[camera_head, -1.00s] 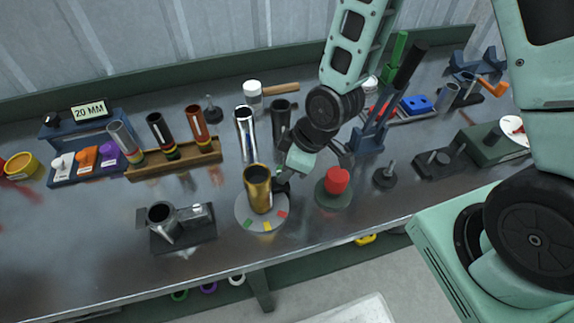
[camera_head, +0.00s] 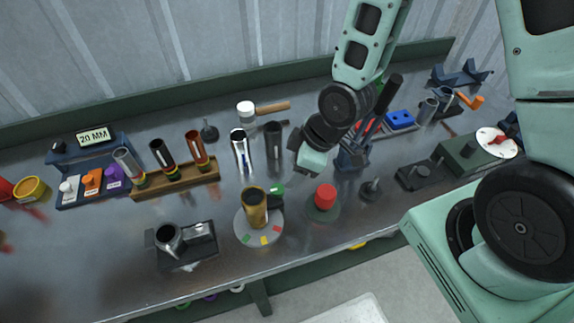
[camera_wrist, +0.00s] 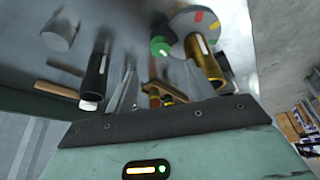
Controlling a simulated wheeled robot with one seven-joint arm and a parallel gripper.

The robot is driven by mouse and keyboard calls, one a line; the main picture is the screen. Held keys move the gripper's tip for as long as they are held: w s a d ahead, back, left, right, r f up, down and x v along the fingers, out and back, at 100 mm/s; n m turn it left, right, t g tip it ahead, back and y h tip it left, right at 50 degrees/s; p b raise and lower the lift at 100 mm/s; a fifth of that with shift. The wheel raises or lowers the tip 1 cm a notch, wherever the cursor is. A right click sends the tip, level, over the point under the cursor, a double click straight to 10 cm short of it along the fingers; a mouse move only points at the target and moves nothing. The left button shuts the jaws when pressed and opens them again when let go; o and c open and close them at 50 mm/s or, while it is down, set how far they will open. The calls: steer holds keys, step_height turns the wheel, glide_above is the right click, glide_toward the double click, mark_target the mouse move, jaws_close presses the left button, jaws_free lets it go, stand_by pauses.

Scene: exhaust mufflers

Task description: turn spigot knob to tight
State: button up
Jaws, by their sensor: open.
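A gold tube (camera_head: 255,207) stands upright on a pale round plate (camera_head: 243,236) with green, yellow and red marks along its front edge. A dark part with a green top (camera_head: 277,189) sits beside the tube on its right; the green piece (camera_wrist: 160,46) also shows in the wrist view. I cannot tell for sure which part is the spigot knob. My gripper (camera_head: 297,174) is above the bench, behind and right of the gold tube. In the wrist view its fingers (camera_wrist: 157,88) are apart and hold nothing. The gold tube (camera_wrist: 205,68) appears near the right finger.
A red-capped round base (camera_head: 325,197) stands right of the plate. Chrome (camera_head: 240,152) and black (camera_head: 273,147) tubes stand behind. A grey fixture (camera_head: 185,245) is at front left, a wooden tube rack (camera_head: 180,180) farther back. Bare bench lies along the front edge.

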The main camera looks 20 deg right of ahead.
steer(key=p+v, duration=0.8)
steer(key=p, duration=0.6)
steer(key=shift+r, duration=0.25)
steer(key=shift+f, duration=0.1)
steer(key=s+a+r+m+g+h+b, duration=0.1)
steer(key=s+a+r+m+b, duration=0.1)
steer(key=s+b, duration=0.4)
steer(key=s+a+r+m+g+h+b, duration=0.1)
steer(key=s+b, duration=0.5)
steer(key=b, duration=0.8)
steer(key=shift+a+r+m+h+b, duration=0.3)
steer(key=shift+a+r+m+h, duration=0.35)
steer(key=shift+a, duration=0.3)
stand_by(2.5)
